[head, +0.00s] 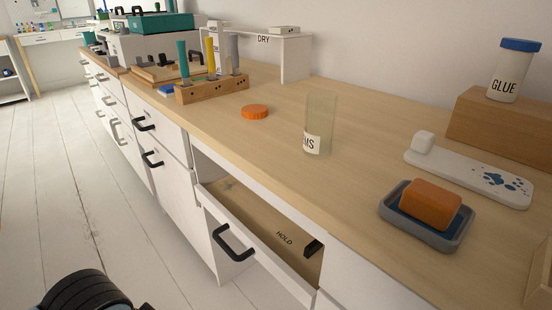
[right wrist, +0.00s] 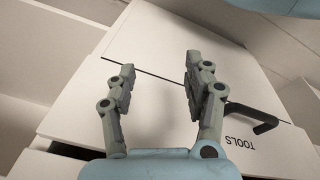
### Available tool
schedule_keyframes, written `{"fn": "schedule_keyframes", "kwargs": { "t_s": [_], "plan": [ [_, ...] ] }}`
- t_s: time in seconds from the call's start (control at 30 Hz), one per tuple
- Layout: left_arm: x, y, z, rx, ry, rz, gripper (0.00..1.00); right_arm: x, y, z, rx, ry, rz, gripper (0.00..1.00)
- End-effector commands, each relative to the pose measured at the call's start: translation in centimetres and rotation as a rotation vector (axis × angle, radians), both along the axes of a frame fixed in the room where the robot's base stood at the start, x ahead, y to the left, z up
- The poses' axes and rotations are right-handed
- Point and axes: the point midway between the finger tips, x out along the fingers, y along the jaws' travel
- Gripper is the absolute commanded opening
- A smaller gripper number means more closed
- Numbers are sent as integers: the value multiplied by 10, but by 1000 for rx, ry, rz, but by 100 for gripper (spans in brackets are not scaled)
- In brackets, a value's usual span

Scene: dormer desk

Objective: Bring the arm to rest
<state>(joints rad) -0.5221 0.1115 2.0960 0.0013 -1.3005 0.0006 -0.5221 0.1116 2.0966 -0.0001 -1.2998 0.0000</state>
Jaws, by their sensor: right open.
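My right gripper (right wrist: 160,64) shows in the right wrist view with its two fingers spread apart and nothing between them. Behind the fingers is a white drawer front (right wrist: 250,100) marked TOOLS, with a black handle (right wrist: 255,120). I cannot tell how far the fingers are from it. Neither gripper shows in the head view.
In the head view, a drawer (head: 255,245) marked HOLD stands open below the wooden desk top (head: 270,125). A clear jar (head: 320,120), an orange lid (head: 255,111), a soap dish (head: 425,238) with an orange block and a tool rack (head: 212,91) stand on top. Floor (head: 70,190) at left is clear.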

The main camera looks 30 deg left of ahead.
Motion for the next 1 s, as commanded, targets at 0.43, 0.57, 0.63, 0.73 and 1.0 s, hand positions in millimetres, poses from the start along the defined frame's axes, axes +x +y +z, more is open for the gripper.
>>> {"fn": "schedule_keyframes", "kwargs": {
  "t_s": [0.43,0.57,0.63,0.73,1.0],
  "plan": [
    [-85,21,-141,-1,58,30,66,-85,-21,-142,2,60,-31,52],
    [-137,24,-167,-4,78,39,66,-137,-24,-168,5,79,-39,52],
    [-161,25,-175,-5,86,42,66,-161,-25,-175,7,87,-42,52],
    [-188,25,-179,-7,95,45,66,-188,-25,-180,8,96,-46,52],
    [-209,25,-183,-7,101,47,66,-209,-25,-184,9,102,-48,52]
  ]
}}
